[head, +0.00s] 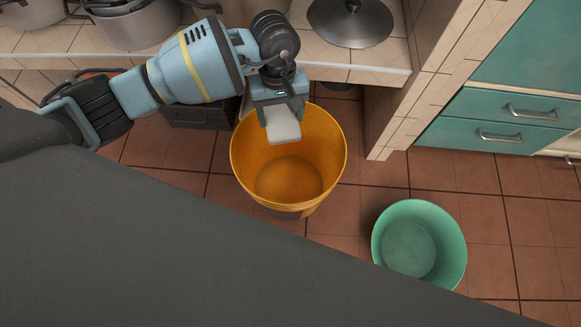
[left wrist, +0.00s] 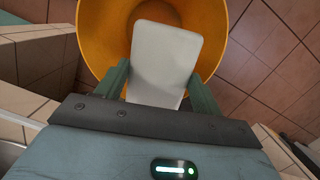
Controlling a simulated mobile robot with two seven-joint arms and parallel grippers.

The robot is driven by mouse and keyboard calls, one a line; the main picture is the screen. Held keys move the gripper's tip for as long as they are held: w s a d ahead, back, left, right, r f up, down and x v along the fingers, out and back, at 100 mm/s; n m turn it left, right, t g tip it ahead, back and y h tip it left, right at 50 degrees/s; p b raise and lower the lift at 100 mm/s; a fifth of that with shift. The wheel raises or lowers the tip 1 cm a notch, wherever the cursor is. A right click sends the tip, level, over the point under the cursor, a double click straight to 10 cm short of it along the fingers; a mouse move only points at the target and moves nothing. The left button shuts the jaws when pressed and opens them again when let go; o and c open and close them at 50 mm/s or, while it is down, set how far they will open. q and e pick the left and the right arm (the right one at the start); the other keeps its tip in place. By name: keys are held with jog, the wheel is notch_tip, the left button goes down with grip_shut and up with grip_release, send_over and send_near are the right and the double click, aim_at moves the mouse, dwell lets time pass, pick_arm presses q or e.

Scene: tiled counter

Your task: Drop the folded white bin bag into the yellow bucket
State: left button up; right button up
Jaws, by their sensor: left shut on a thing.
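The yellow bucket (head: 290,180) stands on the tiled floor in the middle of the head view. Its inside looks empty down to the bottom. My left gripper (head: 282,112) is over the back part of the bucket's opening, shut on the folded white bin bag (head: 284,132). In the left wrist view the bag (left wrist: 163,60) is a flat pale slab between the two green fingers, with the bucket's yellow wall (left wrist: 105,30) around and beyond it. My right gripper is not in view.
A green bucket (head: 420,245) stands on the floor to the right of the yellow one. The tiled counter (head: 335,57) behind carries pots and a metal lid (head: 350,20). Teal drawers (head: 500,120) are at the right. Bare floor tiles lie between the two buckets.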

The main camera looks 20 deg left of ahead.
pick_arm(q)
notch_tip(320, 180, down, 5)
jog(key=shift+b, duration=1.25)
jog(key=shift+f, duration=0.45)
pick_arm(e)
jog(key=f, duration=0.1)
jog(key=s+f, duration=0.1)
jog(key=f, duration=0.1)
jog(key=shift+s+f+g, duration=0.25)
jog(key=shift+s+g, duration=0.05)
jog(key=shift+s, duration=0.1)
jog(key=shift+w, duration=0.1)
pick_arm(q)
jog(key=o, duration=0.7)
jog(key=shift+c, duration=0.2)
jog(key=o, duration=0.4)
jog(key=shift+c, duration=0.2)
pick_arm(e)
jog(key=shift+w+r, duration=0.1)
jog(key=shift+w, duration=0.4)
pick_arm(q)
jog(key=shift+r, duration=0.1)
